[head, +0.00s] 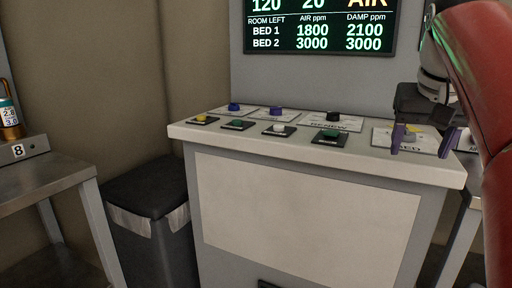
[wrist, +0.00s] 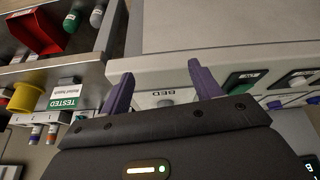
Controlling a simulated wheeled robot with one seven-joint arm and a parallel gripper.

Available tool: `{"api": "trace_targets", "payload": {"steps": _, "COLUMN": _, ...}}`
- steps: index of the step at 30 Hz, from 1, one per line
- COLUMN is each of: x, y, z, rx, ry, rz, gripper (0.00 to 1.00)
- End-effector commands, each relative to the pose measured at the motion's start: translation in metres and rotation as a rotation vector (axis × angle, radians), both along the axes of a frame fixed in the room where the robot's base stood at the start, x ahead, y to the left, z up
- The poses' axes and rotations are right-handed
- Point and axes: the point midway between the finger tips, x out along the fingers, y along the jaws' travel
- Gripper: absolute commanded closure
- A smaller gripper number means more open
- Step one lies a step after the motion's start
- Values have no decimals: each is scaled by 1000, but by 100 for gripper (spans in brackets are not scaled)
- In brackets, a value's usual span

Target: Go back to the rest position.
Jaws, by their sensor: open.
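My gripper (head: 422,141) is at the right of the head view, low over the right end of the console's white top (head: 362,155). Its two purple fingers point down and stand apart, with nothing between them that I can see held. They straddle the plate marked BED (head: 382,137), which carries a yellowish part partly hidden behind the gripper. In the wrist view the spread fingers (wrist: 160,78) reach over the console edge, near the BED label (wrist: 168,105). I cannot tell whether the fingers touch the plate.
Several coloured buttons stand on the console, including a green one (head: 331,134) and a white one (head: 279,128). A screen (head: 320,25) hangs behind. A black bin (head: 150,190) and metal table (head: 45,172) stand left. The wrist view shows a shelf with a yellow cup (wrist: 28,92) and a red tray (wrist: 38,32).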

Motion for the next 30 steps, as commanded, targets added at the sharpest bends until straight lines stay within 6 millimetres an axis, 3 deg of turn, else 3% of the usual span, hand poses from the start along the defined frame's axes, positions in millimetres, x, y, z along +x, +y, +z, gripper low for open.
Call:
{"api": "trace_targets", "payload": {"steps": 5, "x": -20, "y": 42, "z": -46, "rx": -14, "ry": -11, "rz": 78, "gripper": 37}}
{"api": "trace_targets", "payload": {"steps": 12, "x": -68, "y": 91, "z": -143, "rx": -14, "ry": -45, "rz": 196, "gripper": 37}}
{"api": "trace_targets", "payload": {"steps": 18, "x": -112, "y": 117, "z": -228, "rx": 5, "ry": -70, "rz": 283, "gripper": 37}}
{"api": "trace_targets", "payload": {"steps": 21, "x": -128, "y": 124, "z": -258, "rx": 15, "ry": -78, "rz": 311, "gripper": 37}}
{"api": "trace_targets", "payload": {"steps": 25, "x": -139, "y": 128, "z": -279, "rx": 21, "ry": -84, "rz": 330, "gripper": 37}}
{"api": "trace_targets", "payload": {"steps": 30, "x": -141, "y": 129, "z": -283, "rx": 23, "ry": -83, "rz": 333, "gripper": 37}}
